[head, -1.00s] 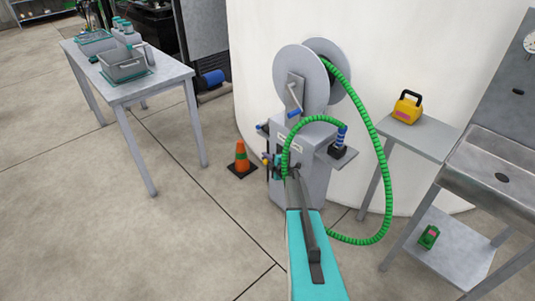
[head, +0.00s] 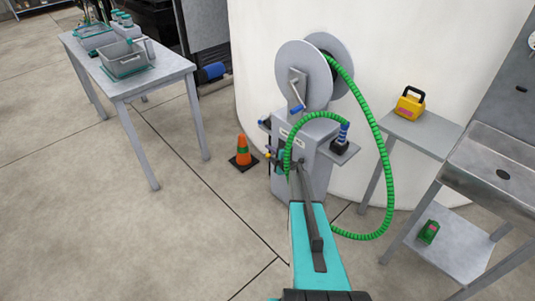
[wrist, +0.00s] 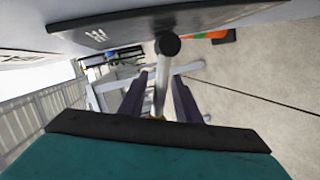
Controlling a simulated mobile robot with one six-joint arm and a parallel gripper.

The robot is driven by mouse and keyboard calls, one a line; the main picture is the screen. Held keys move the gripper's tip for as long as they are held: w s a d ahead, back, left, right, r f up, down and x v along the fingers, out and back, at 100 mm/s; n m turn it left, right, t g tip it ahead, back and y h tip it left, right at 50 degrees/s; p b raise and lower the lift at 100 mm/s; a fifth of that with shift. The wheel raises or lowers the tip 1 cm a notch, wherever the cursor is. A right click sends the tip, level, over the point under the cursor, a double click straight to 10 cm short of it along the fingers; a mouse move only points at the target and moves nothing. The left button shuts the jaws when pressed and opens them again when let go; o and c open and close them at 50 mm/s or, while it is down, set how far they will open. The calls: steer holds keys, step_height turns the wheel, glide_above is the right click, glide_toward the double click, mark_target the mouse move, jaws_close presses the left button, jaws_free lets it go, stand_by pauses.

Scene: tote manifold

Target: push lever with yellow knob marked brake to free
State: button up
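The grey machine (head: 309,151) with hose reel stands in the middle of the head view. A small yellow knob (head: 268,156) shows at its left side, beside my gripper (head: 281,160). In the wrist view, a metal lever rod (wrist: 162,80) with a dark round end runs between the two dark fingers of my gripper (wrist: 160,78). A bit of yellow (wrist: 157,118) shows low between the fingers, mostly hidden by my wrist. The fingers stand apart with visible gaps beside the rod. The brake marking cannot be read.
A green hose (head: 384,165) loops right of the machine. An orange cone (head: 243,152) stands on the floor to its left. A blue-handled crank (head: 297,96) is on the reel. A dark plate with a white mark (wrist: 95,34) lies close above in the wrist view.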

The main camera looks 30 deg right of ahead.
steer(key=shift+w, duration=0.1)
steer(key=shift+a+r, duration=0.1)
steer(key=b+v, duration=0.1)
steer(key=v, duration=1.3)
stand_by(0.4)
